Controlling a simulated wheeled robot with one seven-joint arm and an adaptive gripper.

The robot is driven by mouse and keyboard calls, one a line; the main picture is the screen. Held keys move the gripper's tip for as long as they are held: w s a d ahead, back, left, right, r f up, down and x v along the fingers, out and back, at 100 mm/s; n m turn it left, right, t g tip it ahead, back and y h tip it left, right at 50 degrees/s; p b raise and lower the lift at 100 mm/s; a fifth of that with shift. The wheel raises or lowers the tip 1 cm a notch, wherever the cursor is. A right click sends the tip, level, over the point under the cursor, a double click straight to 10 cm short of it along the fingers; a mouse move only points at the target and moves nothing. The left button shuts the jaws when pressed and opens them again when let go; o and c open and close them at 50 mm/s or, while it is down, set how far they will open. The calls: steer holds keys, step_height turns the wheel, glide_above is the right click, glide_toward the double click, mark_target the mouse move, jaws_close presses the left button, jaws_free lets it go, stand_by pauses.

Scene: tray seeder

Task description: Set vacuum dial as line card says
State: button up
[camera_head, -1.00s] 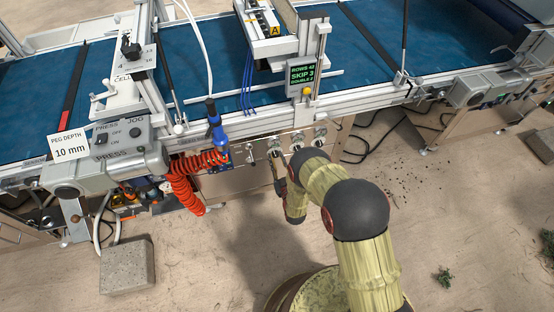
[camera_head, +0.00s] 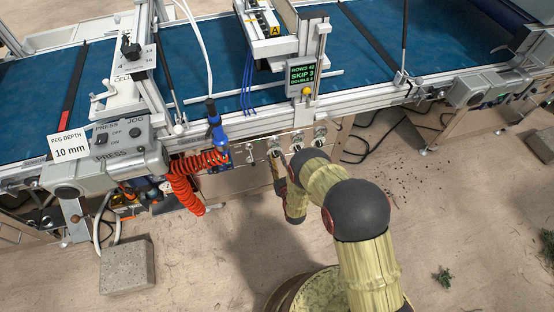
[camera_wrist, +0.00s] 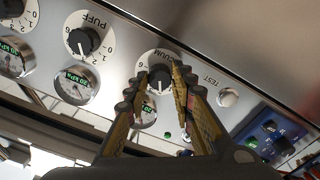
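The vacuum dial (camera_wrist: 159,80) is a black knob on a white scale plate on the grey panel, seen inverted in the wrist view. Part of its label and scale is hidden by my fingers. My gripper (camera_wrist: 162,76) has one fingertip on each side of the knob, very close to it. I cannot tell whether the pads press on it. A round gauge (camera_wrist: 148,113) beside the dial is partly covered by a finger. In the head view the panel (camera_head: 262,148) is partly hidden behind my arm. No card naming a vacuum value is readable.
The puff dial (camera_wrist: 82,41) and its gauge (camera_wrist: 75,86) sit left of the vacuum dial. A test button (camera_wrist: 228,97) is on its right. A peg depth card (camera_head: 69,147) reads 10 mm. A red coiled hose (camera_head: 183,184) hangs nearby.

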steer(key=o, duration=0.4)
steer(key=v, duration=1.2)
stand_by(0.4)
